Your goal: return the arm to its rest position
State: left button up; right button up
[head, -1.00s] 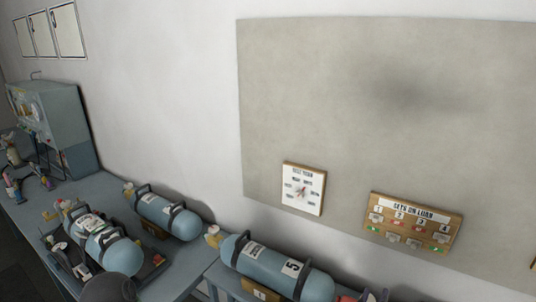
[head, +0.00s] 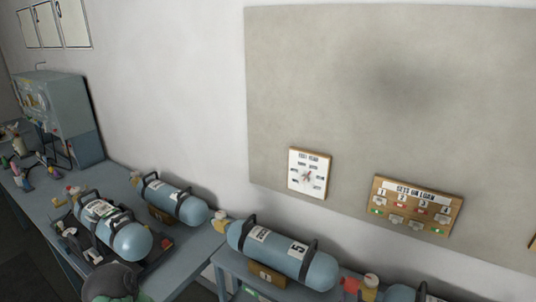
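Neither of my grippers shows in the head view, so I cannot see whether they are open or shut. A dark grey rounded shape (head: 110,283) rises at the bottom edge on the left. I cannot tell what it is.
Blue cylinders lie on the benches: one on a dark tray (head: 150,255), one behind it (head: 175,200), one marked 5 (head: 284,257), another cut off at the bottom right. A grey-blue cabinet (head: 62,118) stands at left. A dial board (head: 308,174) and "Sets on loan" board (head: 418,207) hang on the wall.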

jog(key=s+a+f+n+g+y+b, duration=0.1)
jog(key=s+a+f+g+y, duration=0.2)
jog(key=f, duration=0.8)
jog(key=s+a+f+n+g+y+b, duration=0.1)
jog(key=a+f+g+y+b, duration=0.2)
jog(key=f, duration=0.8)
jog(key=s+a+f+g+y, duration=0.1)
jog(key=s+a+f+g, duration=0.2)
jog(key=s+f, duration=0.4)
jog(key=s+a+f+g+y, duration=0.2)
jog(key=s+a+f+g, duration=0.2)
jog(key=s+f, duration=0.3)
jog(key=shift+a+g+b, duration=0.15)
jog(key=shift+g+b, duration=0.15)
jog(key=shift+b, duration=0.15)
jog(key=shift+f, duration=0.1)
